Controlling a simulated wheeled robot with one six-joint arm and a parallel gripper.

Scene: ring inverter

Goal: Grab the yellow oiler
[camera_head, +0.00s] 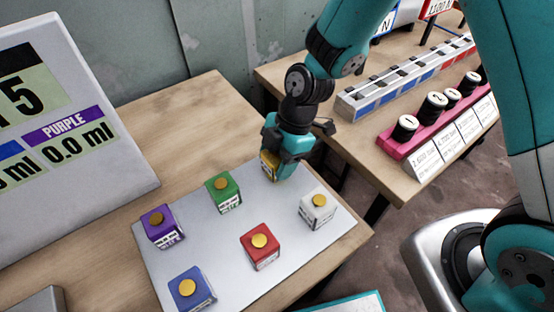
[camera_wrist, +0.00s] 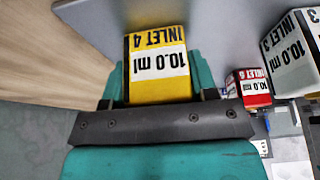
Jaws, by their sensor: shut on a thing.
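The yellow oiler (camera_wrist: 158,65) is a small yellow block with a white label reading "INLET 4" and "10.0 ml". In the wrist view it sits between the two teal fingers of my gripper (camera_wrist: 160,88), which are shut on it. In the head view my gripper (camera_head: 277,168) points down at the back right of the grey plate (camera_head: 277,205). Only a yellow edge of the oiler (camera_head: 268,165) shows there, the rest hidden by my gripper. I cannot tell whether the oiler touches the plate.
Several other oilers stand on the plate: green (camera_head: 223,192), white (camera_head: 317,210), red (camera_head: 260,245), blue (camera_head: 191,289) and purple (camera_head: 162,226). A display board (camera_head: 75,140) is at left. A second table at right holds a pink rack (camera_head: 432,130) and a long striped rack (camera_head: 405,78).

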